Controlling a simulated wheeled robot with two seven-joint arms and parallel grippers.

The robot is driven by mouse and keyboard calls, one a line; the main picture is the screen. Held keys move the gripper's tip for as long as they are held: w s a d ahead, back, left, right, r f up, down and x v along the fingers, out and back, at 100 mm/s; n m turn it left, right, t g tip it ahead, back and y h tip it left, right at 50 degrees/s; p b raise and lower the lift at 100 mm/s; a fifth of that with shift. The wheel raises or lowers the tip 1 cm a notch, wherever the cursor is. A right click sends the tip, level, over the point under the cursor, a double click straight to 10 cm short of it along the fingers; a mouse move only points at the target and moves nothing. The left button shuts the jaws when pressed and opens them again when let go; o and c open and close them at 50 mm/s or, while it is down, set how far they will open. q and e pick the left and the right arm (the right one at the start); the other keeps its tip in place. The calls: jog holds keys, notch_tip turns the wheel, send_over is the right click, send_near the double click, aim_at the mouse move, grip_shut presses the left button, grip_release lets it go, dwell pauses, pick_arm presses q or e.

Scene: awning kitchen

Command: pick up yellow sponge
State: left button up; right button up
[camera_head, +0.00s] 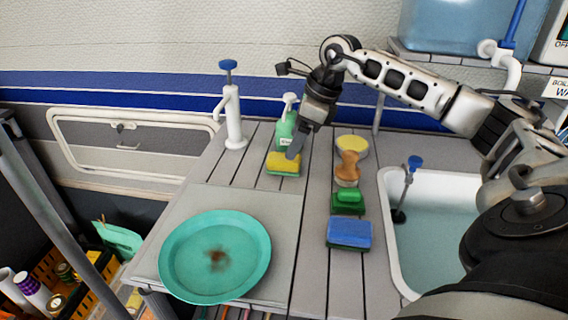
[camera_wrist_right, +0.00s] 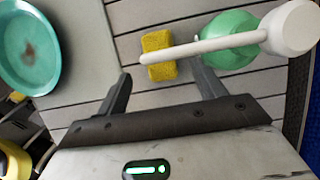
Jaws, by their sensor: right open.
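The yellow sponge (camera_head: 284,161) has a green underside and lies on the grey slatted counter, in front of the green soap bottle (camera_head: 286,130). In the right wrist view the sponge (camera_wrist_right: 159,57) is beyond and between the fingertips, and the bottle's white spout crosses over part of it. My right gripper (camera_head: 296,148) is above and beside the sponge, with a finger overlapping its right end in the head view. In the wrist view its jaws (camera_wrist_right: 163,82) are apart with nothing between them. My left gripper is not in view.
A white pump tap (camera_head: 233,115) stands left of the bottle. A teal plate (camera_head: 214,284) is in front; a sink (camera_head: 399,262) is at right.

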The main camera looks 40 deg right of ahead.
aim_at(282, 156)
jog(key=x, duration=0.5)
jog(key=shift+w, duration=0.1)
jog(key=c, duration=1.1)
jog(key=shift+r, duration=0.7)
jog(key=s+a+r, duration=0.2)
jog(key=s+r, duration=0.2)
jog(key=s+a+r+b, duration=0.1)
jog(key=s+a+r, duration=0.1)
jog(key=s+r, duration=0.1)
jog(key=s+a+r+b, duration=0.1)
jog(key=s+a+r, duration=0.1)
jog(key=s+r, duration=0.2)
jog(key=shift+s+a+r, duration=0.2)
jog(key=shift+s+r, duration=0.1)
jog(key=shift+s, duration=0.45)
